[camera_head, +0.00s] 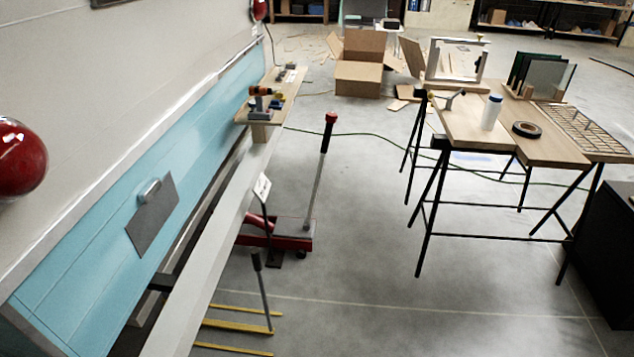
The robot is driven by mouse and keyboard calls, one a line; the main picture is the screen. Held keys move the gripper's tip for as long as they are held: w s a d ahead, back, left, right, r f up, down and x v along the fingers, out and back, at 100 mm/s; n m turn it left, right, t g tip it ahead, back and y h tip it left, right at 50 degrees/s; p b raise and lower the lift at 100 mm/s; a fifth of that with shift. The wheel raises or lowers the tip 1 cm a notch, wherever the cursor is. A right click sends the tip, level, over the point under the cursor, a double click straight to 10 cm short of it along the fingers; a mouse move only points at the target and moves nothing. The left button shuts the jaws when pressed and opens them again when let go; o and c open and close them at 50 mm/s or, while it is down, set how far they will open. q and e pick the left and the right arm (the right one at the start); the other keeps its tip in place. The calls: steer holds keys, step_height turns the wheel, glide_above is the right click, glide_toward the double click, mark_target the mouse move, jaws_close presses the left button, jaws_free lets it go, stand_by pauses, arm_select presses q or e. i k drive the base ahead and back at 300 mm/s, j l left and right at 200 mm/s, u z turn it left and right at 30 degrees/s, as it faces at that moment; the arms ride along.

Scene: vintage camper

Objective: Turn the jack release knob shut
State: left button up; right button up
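A red floor jack (297,243) stands on the grey floor beside the camper, its left part behind the camper's pale lower rail. Its long handle (317,185) rises upright with a slight lean to the right and has a black upper grip. A red knob (331,118) caps the top of the handle; I take it for the release knob. I cannot tell from here whether it is turned open or shut. Neither of my grippers is in view, and nothing touches the jack handle.
The camper's blue and cream side (110,240) fills the left, with a small wooden shelf (270,95) of tools. A black-gripped lever (262,290) stands before the jack. A trestle workbench (465,127) is at right. Floor between the jack and bench is clear except a thin green cable.

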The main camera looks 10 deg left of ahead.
mark_target(331, 117)
steer(key=i+l, duration=0.2)
steer(key=i, duration=0.2)
steer(key=i+l, duration=0.15)
steer(key=i, duration=0.25)
